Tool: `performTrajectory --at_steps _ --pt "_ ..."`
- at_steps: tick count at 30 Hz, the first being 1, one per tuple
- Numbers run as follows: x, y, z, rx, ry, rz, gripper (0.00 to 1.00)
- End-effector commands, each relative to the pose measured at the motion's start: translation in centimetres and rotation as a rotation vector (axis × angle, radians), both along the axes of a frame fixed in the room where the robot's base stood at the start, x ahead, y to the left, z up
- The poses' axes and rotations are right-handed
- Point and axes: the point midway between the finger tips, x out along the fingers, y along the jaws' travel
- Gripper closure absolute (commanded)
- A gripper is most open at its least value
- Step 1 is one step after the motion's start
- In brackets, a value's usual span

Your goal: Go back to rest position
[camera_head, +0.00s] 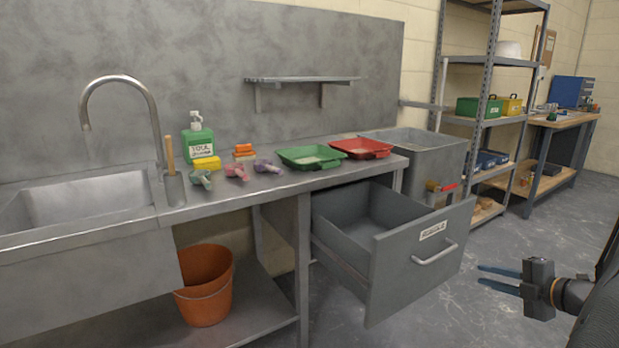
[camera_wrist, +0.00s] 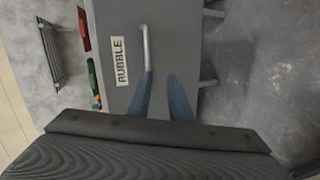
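My gripper (camera_head: 482,275) is at the lower right of the head view, with its two blue fingers spread apart and nothing between them. It is in the air to the right of the open grey drawer (camera_head: 405,275), whose front faces it. The drawer handle (camera_head: 435,253) is a silver bar left of the fingertips, with a visible gap. In the wrist view my gripper (camera_wrist: 160,82) also shows open, with the drawer front's RUBBLE label (camera_wrist: 119,62) and the handle (camera_wrist: 147,48) beyond the fingertips. The drawer looks empty in the part I see.
A steel counter (camera_head: 235,192) holds a green tray (camera_head: 312,157), a red tray (camera_head: 360,148) and a sink (camera_head: 90,200). An orange bucket (camera_head: 206,287) stands on the lower shelf. A metal rack (camera_head: 490,70) and workbench (camera_head: 565,120) are behind. The floor right of the drawer is clear.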

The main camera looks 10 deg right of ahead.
Motion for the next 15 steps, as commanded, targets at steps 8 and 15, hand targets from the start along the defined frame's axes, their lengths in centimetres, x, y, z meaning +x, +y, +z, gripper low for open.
performTrajectory --at_steps 8,15 --pt "4.6 3.2 3.4 0.085 0.21 -0.243 0.81" --pt "4.7 10.0 7.3 0.27 0.447 -0.613 0.81"
